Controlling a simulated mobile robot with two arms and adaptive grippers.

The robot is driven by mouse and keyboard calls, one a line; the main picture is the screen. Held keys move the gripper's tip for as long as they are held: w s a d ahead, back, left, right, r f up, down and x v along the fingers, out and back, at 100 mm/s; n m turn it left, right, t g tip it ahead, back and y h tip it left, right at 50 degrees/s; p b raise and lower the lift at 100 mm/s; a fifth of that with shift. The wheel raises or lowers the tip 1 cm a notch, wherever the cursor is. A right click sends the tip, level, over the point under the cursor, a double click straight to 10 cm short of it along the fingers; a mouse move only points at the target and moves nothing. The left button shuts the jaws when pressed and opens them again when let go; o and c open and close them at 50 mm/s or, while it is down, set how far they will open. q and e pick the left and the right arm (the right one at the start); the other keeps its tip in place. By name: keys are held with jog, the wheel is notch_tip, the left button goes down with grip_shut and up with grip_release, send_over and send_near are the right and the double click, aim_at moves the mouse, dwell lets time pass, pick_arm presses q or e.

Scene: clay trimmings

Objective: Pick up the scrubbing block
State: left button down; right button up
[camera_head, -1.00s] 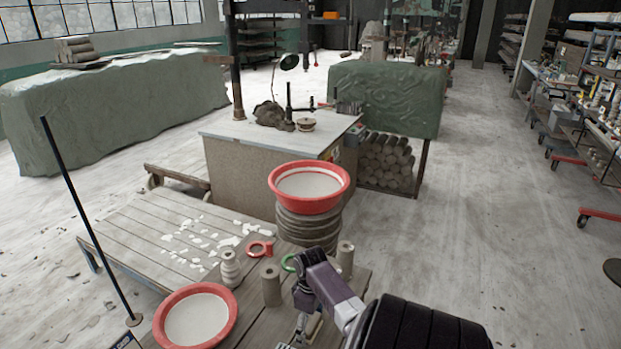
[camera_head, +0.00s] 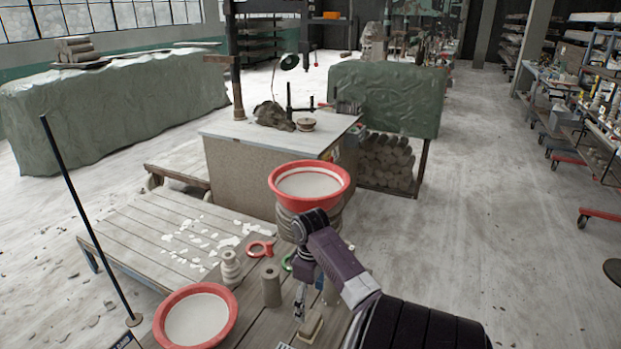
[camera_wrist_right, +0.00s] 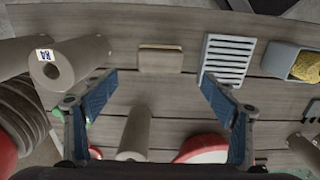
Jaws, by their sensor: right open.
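A small tan block, which looks like the scrubbing block, lies flat on the wooden table; it shows in the right wrist view (camera_wrist_right: 160,59) and at the bottom of the head view (camera_head: 311,327). My right gripper (camera_wrist_right: 158,88) is open and empty, its two blue fingers spread apart. In the wrist view the block appears beyond the fingertips, between their lines and not touched. In the head view my right gripper (camera_head: 300,302) hangs above the table beside the block, partly hidden by its own arm. My left gripper is not in view.
A slatted grey rack (camera_wrist_right: 228,58) lies right of the block, then a box with a yellow sponge (camera_wrist_right: 308,66). A labelled clay cylinder (camera_wrist_right: 70,62) and another cylinder (camera_wrist_right: 134,132) stand near the fingers. A red-rimmed bowl (camera_head: 233,309) is left on the table.

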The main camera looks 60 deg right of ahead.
jog(key=shift+r, duration=0.3)
jog(key=shift+c, duration=0.6)
jog(key=c, duration=0.6)
jog(key=n+h, duration=0.1)
jog(key=n, duration=1.7)
send_over(310, 322)
jog(key=f, duration=0.5)
jog(key=shift+w+f, duration=0.2)
jog(key=shift+s+d+f, duration=0.1)
jog(key=shift+s+f, duration=0.05)
jog(key=shift+f, duration=2.55)
jog(key=shift+f, duration=0.2)
